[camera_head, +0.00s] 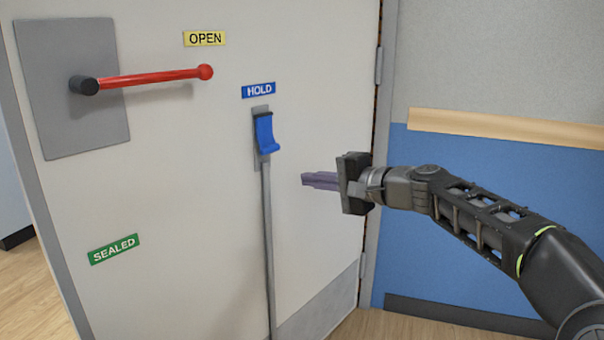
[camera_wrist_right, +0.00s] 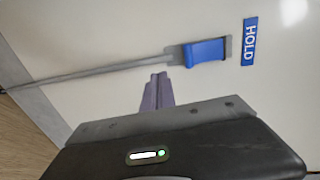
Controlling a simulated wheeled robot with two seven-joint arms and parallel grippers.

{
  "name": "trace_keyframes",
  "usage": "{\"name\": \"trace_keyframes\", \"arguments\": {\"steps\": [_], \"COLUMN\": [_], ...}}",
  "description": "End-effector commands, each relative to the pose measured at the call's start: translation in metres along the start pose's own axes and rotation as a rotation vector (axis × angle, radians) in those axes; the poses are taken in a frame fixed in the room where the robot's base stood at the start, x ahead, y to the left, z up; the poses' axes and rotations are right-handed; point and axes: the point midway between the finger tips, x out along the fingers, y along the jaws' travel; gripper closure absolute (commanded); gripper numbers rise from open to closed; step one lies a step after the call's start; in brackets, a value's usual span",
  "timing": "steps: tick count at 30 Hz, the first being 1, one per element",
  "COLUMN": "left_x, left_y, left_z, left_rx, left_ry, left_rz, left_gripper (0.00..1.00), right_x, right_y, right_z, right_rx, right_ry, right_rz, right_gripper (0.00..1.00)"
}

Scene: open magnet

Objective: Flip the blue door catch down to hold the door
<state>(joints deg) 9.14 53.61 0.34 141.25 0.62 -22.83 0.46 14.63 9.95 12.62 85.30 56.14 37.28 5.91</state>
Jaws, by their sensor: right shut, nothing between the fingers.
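The blue door catch (camera_head: 265,134) is mounted on the white door (camera_head: 200,200) below the blue HOLD label (camera_head: 258,90). A thin grey rod (camera_head: 268,240) runs from it down toward the floor. The catch also shows in the right wrist view (camera_wrist_right: 205,52), lying sideways in that picture. My right gripper (camera_head: 306,180) is shut and empty, to the right of and a little lower than the catch, apart from it. Its fingertips show in the right wrist view (camera_wrist_right: 158,78). My left gripper is not in view.
A red handle (camera_head: 150,77) on a grey plate (camera_head: 70,90) sits at the door's upper left, with a yellow OPEN label (camera_head: 204,38) beside it. A green SEALED label (camera_head: 114,249) is lower left. A blue wall (camera_head: 480,220) stands right of the door frame.

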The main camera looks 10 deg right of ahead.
Motion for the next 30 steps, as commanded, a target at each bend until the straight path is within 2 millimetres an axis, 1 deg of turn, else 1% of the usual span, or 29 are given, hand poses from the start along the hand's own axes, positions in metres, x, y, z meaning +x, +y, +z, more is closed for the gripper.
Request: {"name": "trace_keyframes", "arguments": {"steps": [1,4,6,10,15,26,29,30], "left_x": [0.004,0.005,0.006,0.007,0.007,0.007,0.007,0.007], "left_y": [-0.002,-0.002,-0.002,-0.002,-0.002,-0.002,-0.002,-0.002], "left_z": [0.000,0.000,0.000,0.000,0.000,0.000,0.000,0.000], "left_rx": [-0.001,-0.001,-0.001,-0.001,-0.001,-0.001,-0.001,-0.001], "left_ry": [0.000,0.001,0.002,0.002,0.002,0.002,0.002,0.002], "left_rz": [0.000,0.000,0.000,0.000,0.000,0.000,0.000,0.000], "left_gripper": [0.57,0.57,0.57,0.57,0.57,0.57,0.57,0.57], "right_x": [-0.010,-0.027,-0.037,-0.048,-0.052,-0.052,-0.052,-0.052], "right_y": [0.008,0.018,0.024,0.031,0.034,0.034,0.034,0.036], "right_z": [-0.001,-0.001,-0.001,0.000,0.000,0.000,-0.005,-0.010], "right_rx": [0.001,0.001,0.001,0.000,0.001,0.001,0.002,-0.002], "right_ry": [0.005,0.005,0.004,0.001,0.001,0.001,0.020,0.042], "right_rz": [0.001,0.001,0.001,0.000,-0.001,-0.001,0.002,0.008], "right_gripper": [1.00,1.00,1.00,1.00,1.00,1.00,1.00,1.00]}}
